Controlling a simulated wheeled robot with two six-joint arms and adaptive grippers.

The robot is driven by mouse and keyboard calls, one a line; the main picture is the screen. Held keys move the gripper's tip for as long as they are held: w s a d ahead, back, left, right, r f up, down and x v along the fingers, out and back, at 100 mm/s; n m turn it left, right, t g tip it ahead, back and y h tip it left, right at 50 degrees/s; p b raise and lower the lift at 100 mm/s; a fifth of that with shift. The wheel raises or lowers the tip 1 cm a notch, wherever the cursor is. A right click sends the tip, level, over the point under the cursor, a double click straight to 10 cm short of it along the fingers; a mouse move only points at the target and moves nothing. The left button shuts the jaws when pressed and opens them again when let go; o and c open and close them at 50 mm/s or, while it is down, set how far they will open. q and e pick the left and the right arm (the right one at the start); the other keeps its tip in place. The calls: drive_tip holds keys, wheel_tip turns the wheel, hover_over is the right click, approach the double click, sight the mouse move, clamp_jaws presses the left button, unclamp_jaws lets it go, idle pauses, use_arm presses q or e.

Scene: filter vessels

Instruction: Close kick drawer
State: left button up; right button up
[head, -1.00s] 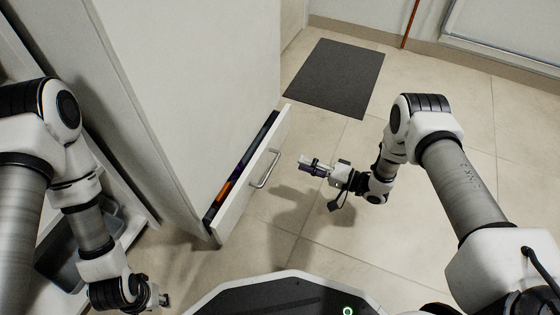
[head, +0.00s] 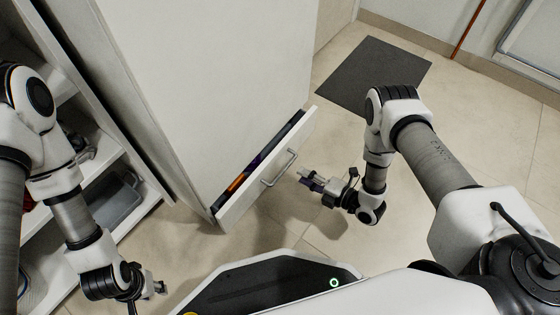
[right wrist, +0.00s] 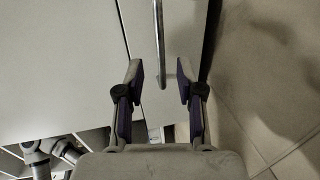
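The kick drawer (head: 268,172) at the foot of a tall white cabinet stands partly open. Dark and orange contents show in its narrow gap. Its bar handle (head: 281,168) is on the front face. My right gripper (head: 304,178) is just right of the handle, low over the floor. In the right wrist view my right gripper (right wrist: 160,72) is open, its fingers apart, with the handle (right wrist: 158,40) lined up between and ahead of them. I cannot tell whether it touches. My left gripper (head: 160,288) is at lower left, away from the drawer; its fingers are too small to read.
The tall white cabinet (head: 215,80) rises behind the drawer. Open shelving with a grey bin (head: 112,200) stands at left, close to my left arm. A dark mat (head: 375,75) lies on the tiled floor at the back.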

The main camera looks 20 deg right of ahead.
sight(286, 167)
drive_tip(key=b+x, duration=0.4)
drive_tip(key=x, duration=0.3)
drive_tip(key=shift+w+a+f+b, duration=0.2)
drive_tip(key=shift+b, duration=0.15)
drive_tip(key=shift+w+r, duration=0.1)
clamp_jaws()
